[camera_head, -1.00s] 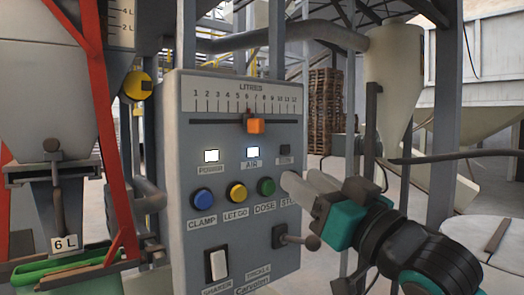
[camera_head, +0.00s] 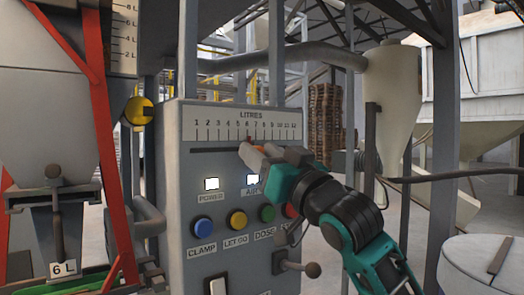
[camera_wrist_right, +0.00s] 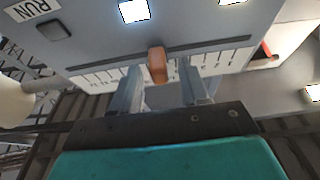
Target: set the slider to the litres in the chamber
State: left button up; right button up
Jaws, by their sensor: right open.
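The slider's orange knob (camera_wrist_right: 157,66) sits on a dark slot under the LITRES scale (camera_head: 246,126) of the grey control panel. Its red pointer (camera_head: 249,138) is near the 6 mark. My right gripper (camera_wrist_right: 159,68) is open, with one finger on each side of the knob and visible gaps. In the head view my right gripper (camera_head: 252,154) covers most of the knob. The chamber's scale strip (camera_head: 124,38) at upper left shows 2 L to 8 L marks; I cannot make out a fill level. My left gripper is not in view.
Below the slot are lit POWER (camera_head: 211,184) and AIR lamps, a blue CLAMP button (camera_head: 202,227), a yellow LET GO button (camera_head: 236,220), and a lever with a ball knob (camera_head: 313,270).

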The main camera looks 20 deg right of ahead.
jog(key=shift+w+a+r, duration=0.1)
jog(key=shift+w, duration=0.1)
grip_shut()
dwell(0.4)
